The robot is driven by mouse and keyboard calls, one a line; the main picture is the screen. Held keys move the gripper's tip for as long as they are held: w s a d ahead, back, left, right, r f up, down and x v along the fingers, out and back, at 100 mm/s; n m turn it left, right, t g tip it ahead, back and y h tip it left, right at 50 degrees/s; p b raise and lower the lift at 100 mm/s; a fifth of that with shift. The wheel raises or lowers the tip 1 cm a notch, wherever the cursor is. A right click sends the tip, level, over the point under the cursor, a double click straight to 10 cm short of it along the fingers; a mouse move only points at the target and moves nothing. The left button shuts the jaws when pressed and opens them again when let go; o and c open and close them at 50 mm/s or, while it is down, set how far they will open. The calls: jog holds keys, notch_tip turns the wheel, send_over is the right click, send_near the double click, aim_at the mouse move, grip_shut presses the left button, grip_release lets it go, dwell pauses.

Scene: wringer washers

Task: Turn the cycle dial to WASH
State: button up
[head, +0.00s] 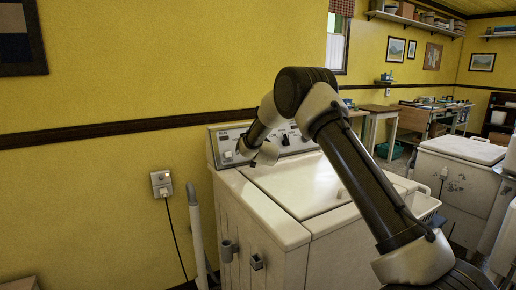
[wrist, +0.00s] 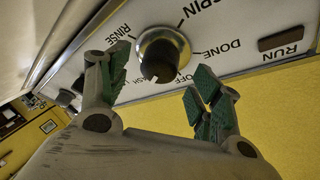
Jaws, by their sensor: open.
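In the head view my gripper (head: 257,153) is at the control panel (head: 300,138) of the white washer (head: 268,212), hiding part of the panel.
The washer's closed lid (head: 305,185) lies below my arm. A wall outlet (head: 161,183) with a cord and a grey upright pipe (head: 195,235) are at left. Another white appliance (head: 462,180) stands at right.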

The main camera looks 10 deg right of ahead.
jog(key=s+r, duration=0.1)
jog(key=s, duration=0.7)
jog(key=shift+s+a+r, duration=0.15)
jog(key=shift+s+r, duration=0.1)
jog(key=shift+s, duration=0.1)
jog(key=s+d+r+n+g+y, duration=0.15)
jog(key=s+r, duration=0.25)
jog(key=s, duration=0.4)
jog(key=s+d+r+n+g, duration=0.2)
jog(key=s+d+r, duration=0.15)
jog(key=s, duration=0.35)
jog(key=s+d+r+n+g+y, duration=0.1)
jog(key=s+d+r+n+g, duration=0.1)
jog(key=s+r, duration=0.45)
jog(key=s+d+f+n+g, duration=0.1)
jog(key=s+d+f+g, duration=0.1)
jog(key=s, duration=0.9)
jog(key=s+d+f+n+g+h, duration=0.1)
jog(key=s+d, duration=0.3)
jog(key=s, duration=0.8)
jog(key=s+d+f+n+g+h, duration=0.1)
jog(key=s+d+f+g, duration=0.1)
jog(key=s, duration=1)
jog(key=shift+s+d+f+n+g, duration=0.25)
jog(key=shift+d+f+n+g, duration=0.15)
jog(key=shift+f+g, duration=0.2)
jog(key=shift+r, duration=0.1)
